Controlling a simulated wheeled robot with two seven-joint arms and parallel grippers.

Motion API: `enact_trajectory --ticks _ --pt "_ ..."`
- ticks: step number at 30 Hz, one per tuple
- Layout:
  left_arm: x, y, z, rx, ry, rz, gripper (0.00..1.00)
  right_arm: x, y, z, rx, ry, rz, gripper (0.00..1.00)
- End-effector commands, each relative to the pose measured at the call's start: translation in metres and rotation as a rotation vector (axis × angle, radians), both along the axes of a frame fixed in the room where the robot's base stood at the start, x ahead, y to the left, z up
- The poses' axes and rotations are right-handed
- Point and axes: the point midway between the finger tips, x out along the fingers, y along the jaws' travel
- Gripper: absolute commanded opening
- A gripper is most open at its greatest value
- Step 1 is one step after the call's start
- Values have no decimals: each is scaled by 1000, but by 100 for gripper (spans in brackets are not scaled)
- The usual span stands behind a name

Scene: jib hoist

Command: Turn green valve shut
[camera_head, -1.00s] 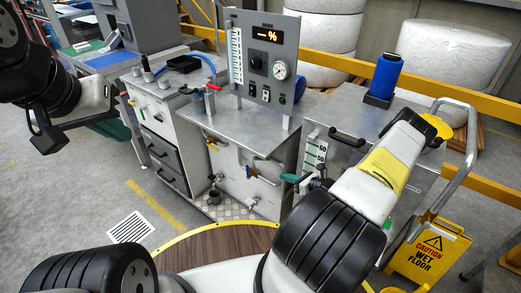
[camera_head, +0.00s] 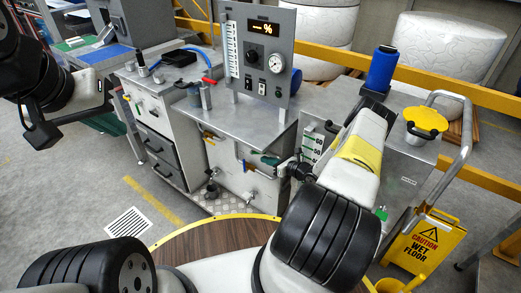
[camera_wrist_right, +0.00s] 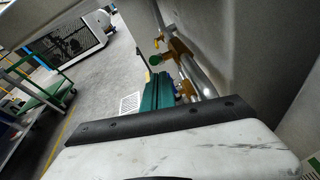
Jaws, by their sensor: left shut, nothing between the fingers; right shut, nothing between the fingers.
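The green valve handle (camera_head: 270,158) is on the front of the middle metal cabinet, below its top edge, lying roughly level. My right gripper (camera_head: 296,167) is shut and empty, just right of the green handle; the head view does not settle whether they touch. In the right wrist view a long green grip (camera_wrist_right: 157,93) lies just beyond the black edge of my gripper body, near brass pipework (camera_wrist_right: 178,50). The fingertips are hidden there. My left gripper (camera_head: 41,132) is shut and empty at the far left, well away from the valve.
A blue handle (camera_head: 238,152) sits left of the green one. A gauge panel (camera_head: 258,55) stands on the cabinet. To the right are a blue bottle (camera_head: 383,70), a yellow lid (camera_head: 426,119), a metal rail (camera_head: 468,130) and a wet-floor sign (camera_head: 425,243).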

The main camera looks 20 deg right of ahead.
Motion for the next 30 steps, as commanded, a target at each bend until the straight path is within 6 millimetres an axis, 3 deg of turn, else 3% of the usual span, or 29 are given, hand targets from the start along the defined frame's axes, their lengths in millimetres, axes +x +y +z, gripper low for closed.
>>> enact_trajectory --ticks 14,25,30 --pt "0 0 0 0 0 0 0 3 1 6 -4 5 1 0" --pt "0 0 0 0 0 0 0 12 9 37 -85 109 1 0" --pt "0 0 0 0 0 0 0 14 10 40 -83 109 0 0"
